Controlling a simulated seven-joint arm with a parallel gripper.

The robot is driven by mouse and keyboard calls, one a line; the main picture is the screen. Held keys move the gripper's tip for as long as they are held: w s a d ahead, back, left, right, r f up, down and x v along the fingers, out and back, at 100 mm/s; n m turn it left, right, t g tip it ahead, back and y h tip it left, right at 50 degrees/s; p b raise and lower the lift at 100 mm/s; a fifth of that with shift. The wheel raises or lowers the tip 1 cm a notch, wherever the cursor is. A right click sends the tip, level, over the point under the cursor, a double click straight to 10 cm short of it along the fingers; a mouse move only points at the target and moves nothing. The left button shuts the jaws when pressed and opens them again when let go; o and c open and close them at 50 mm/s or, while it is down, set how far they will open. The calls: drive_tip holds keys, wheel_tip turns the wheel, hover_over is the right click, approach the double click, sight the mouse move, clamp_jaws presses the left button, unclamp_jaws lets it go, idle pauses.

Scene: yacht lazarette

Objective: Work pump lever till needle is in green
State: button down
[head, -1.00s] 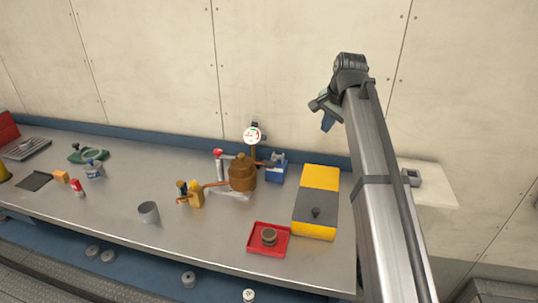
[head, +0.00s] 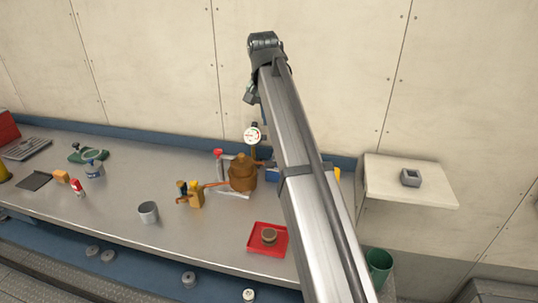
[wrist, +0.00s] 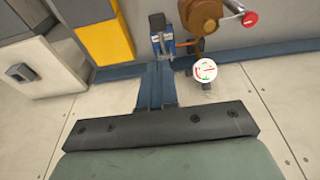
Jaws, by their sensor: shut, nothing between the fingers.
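The brown, rounded pump body (head: 242,173) stands on the bench on a pale base, with a copper pipe at its left. A red knob (head: 218,152), which looks like the lever's end, is at its upper left; it also shows in the wrist view (wrist: 250,19). The white round gauge (head: 252,135) stands behind the pump. In the wrist view the gauge face (wrist: 204,70) has red and green marks, but the needle's place is too small to tell. My gripper (head: 249,98) is shut and empty, above and apart from the gauge. Its fingers (wrist: 157,68) point toward the bench.
A blue item (wrist: 162,38) and a yellow-grey box (wrist: 103,42) lie right of the pump, mostly hidden by my arm in the head view. A red tray (head: 268,250) holds a round brown piece. A grey cup (head: 148,212) stands front left. A pale shelf (head: 430,190) is at right.

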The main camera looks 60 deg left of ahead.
drive_tip(key=shift+f, duration=0.1)
hover_over(269, 163)
wheel_tip(269, 163, down, 12)
drive_tip(key=shift+d+r, duration=0.1)
drive_tip(key=shift+s+f, duration=0.1)
drive_tip(key=shift+f, duration=0.8)
drive_tip(key=shift+d, duration=0.1)
drive_tip(key=shift+s+d+f, duration=0.15)
drive_tip(key=shift+f, duration=0.05)
wheel_tip(269, 163, down, 6)
drive_tip(key=s+d+t+y, duration=0.2)
drive_tip(key=shift+f+t+y, duration=0.15)
drive_tip(key=shift+t+y, duration=0.25)
